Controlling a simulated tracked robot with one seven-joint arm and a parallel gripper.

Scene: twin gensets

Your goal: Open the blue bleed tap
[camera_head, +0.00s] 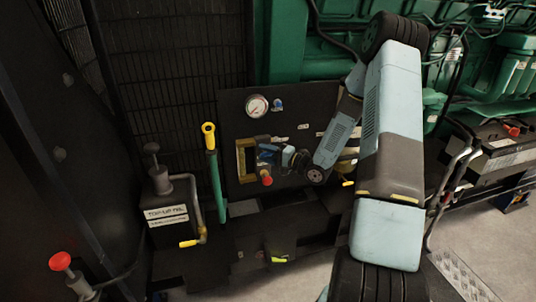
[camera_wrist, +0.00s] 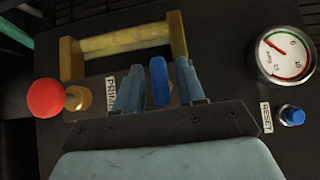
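The blue bleed tap (camera_wrist: 158,80) shows in the wrist view as a narrow, rounded blue lever. My gripper (camera_wrist: 158,85) has one finger on each side of it, with a slim dark gap on both sides. The fingers are open around the tap, and I see no clear contact. In the head view my gripper (camera_head: 270,154) is at the dark panel (camera_head: 310,112), beside the yellow-framed piece (camera_head: 240,160). The tap cannot be told apart from my gripper there. The tap's base is hidden behind my gripper body in the wrist view.
A red knob (camera_wrist: 45,97) on brass, a yellow bar frame (camera_wrist: 120,40), a gauge (camera_wrist: 284,53) and a blue RESET button (camera_wrist: 291,115) surround the tap. In the head view, a yellow-topped green lever (camera_head: 211,150) and a top-up tank (camera_head: 165,205) stand left.

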